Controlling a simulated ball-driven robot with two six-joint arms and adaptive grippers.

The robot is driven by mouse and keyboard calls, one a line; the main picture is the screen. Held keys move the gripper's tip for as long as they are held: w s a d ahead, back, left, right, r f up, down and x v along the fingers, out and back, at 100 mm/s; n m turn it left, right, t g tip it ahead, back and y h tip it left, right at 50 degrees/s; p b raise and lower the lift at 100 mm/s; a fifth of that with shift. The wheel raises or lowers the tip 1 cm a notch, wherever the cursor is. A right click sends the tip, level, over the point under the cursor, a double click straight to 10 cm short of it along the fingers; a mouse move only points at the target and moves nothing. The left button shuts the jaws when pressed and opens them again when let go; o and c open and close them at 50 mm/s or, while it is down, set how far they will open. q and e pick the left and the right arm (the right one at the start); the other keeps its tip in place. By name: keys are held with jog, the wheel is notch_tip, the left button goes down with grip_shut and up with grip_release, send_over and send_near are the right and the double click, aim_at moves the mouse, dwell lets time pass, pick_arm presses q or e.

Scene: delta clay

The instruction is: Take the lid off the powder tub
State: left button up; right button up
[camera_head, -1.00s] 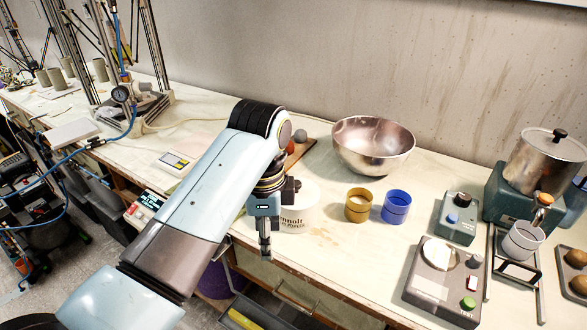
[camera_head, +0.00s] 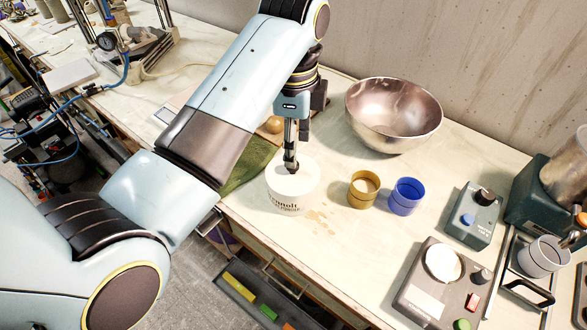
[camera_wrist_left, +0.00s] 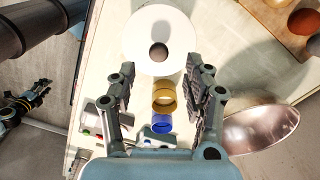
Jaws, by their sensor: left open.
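The powder tub (camera_head: 288,200) is a white round tub with dark lettering, upright near the bench's front edge. Its white lid (camera_head: 305,176) is on top and fills the upper middle of the left wrist view (camera_wrist_left: 178,28), with a round dark knob (camera_wrist_left: 158,52) at its centre. My left gripper (camera_head: 291,168) points down over the lid, its fingertips at the knob in the head view. In the left wrist view its fingers (camera_wrist_left: 160,82) are spread, with nothing held between them. My right gripper (camera_wrist_left: 18,106) shows small at the left wrist view's left edge; its jaw opening is unclear.
A yellow cup (camera_head: 362,190) and a blue cup (camera_head: 405,197) stand right of the tub. A steel bowl (camera_head: 393,118) is behind them. A green cloth (camera_head: 243,172) lies left of the tub. Control boxes (camera_head: 472,214) stand farther right.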

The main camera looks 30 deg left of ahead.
pick_arm(q)
jog(key=shift+f, duration=0.35)
notch_tip(320, 180, down, 4)
jog(key=shift+s+a+f+p, duration=0.1)
jog(key=shift+f+p, duration=0.15)
jog(key=shift+p, duration=0.45)
jog(key=shift+f, duration=0.25)
jog(key=shift+c, duration=0.8)
jog(key=c, duration=0.9)
pick_arm(e)
jog(key=shift+w+r, duration=0.75)
jog(key=shift+w, duration=0.15)
